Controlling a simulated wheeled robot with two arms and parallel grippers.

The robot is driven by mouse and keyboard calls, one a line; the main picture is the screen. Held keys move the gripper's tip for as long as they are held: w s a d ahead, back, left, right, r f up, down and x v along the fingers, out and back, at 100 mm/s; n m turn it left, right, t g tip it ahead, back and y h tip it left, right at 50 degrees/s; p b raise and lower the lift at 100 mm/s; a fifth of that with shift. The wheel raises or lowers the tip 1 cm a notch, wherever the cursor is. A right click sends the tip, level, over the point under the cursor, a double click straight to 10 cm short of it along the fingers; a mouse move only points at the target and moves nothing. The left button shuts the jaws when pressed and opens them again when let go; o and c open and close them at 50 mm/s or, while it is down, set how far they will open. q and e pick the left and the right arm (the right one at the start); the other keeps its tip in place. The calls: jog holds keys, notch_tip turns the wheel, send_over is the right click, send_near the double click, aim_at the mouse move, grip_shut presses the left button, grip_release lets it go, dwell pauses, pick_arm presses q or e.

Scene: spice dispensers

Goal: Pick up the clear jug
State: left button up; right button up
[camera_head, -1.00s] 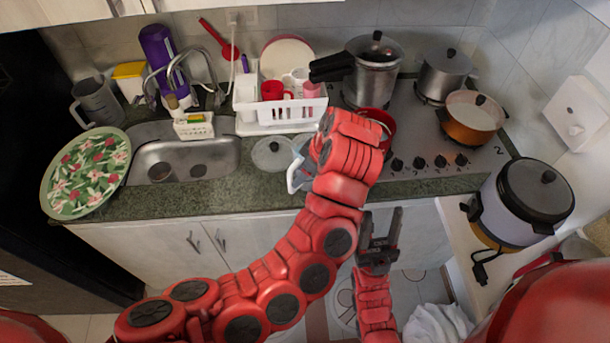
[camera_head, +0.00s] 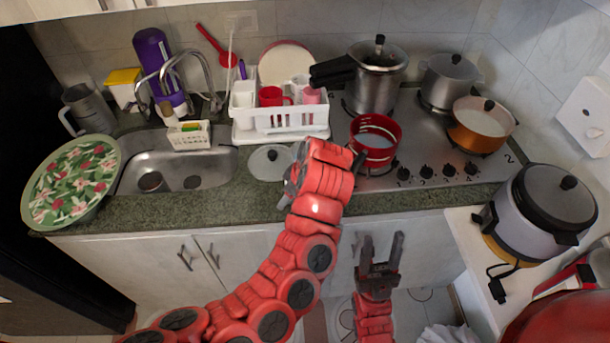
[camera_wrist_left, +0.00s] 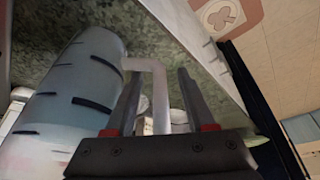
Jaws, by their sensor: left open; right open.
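In the left wrist view, a clear bluish jug (camera_wrist_left: 85,85) with dark measuring marks fills the left side. Its pale handle (camera_wrist_left: 157,105) shows between the two fingers of my left gripper (camera_wrist_left: 157,78), which is open. I cannot tell whether the fingers touch the handle. My right gripper (camera_head: 382,242) is open and empty, low in front of the cabinet doors.
A red pot (camera_head: 376,158) on the stove is close to my left wrist. A glass lid (camera_head: 270,162) lies on the counter by the dish rack (camera_head: 283,121). A grey jug (camera_head: 87,112) stands beyond the sink (camera_head: 205,165). A rice cooker (camera_head: 535,215) is at the right.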

pick_arm(q)
grip_shut()
dwell(1.4)
